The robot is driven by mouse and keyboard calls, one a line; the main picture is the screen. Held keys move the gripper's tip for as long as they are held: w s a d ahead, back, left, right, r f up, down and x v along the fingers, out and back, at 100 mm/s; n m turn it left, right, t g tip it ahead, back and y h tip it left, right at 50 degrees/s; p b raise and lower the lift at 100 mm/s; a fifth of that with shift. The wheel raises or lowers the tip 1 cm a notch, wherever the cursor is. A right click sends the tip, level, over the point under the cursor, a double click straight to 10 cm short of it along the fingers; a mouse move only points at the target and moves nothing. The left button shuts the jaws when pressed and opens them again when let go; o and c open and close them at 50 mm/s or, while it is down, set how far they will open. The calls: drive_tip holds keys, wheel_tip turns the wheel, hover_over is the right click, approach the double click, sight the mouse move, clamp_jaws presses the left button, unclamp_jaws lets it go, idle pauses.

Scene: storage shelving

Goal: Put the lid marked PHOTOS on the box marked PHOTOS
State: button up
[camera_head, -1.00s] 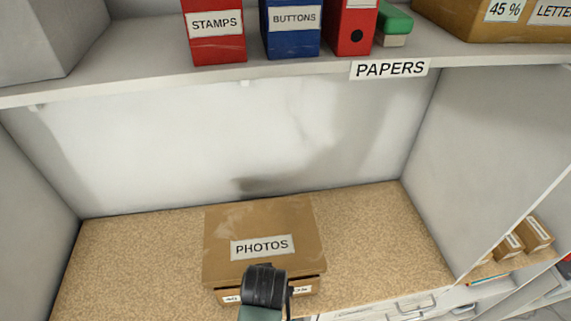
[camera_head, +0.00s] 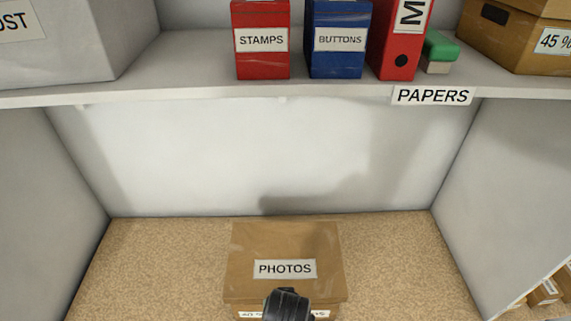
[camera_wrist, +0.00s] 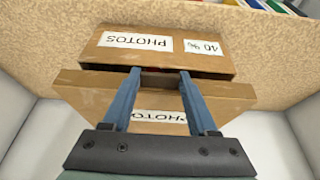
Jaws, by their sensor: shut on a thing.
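The brown lid marked PHOTOS (camera_head: 255,243) lies over the box in the head view, its label facing up. It also shows in the wrist view (camera_wrist: 78,95), with my fingers crossing part of its label. The brown box marked PHOTOS (camera_wrist: 198,64) stands under it on the lower shelf, with a PHOTOS label and a 40 % label on its front. A dark gap shows between lid and box in the wrist view, so I cannot tell whether the lid is fully seated. My gripper (camera_wrist: 160,74) is shut on the lid at its front edge. In the head view my wrist hides the fingertips.
The speckled lower shelf (camera_head: 160,265) is clear on both sides of the box. The upper shelf, labelled PAPERS (camera_head: 432,96), holds a red STAMPS box (camera_head: 262,62), a blue BUTTONS box (camera_head: 338,62) and a red binder (camera_head: 396,45). Grey side walls bound the bay.

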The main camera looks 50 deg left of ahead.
drive_tip(key=shift+f+b, duration=1.3)
drive_tip(key=shift+f, duration=1.15)
drive_tip(key=o, duration=1.5)
drive_tip(key=b+v, duration=0.2)
drive_tip(key=v, duration=1.1)
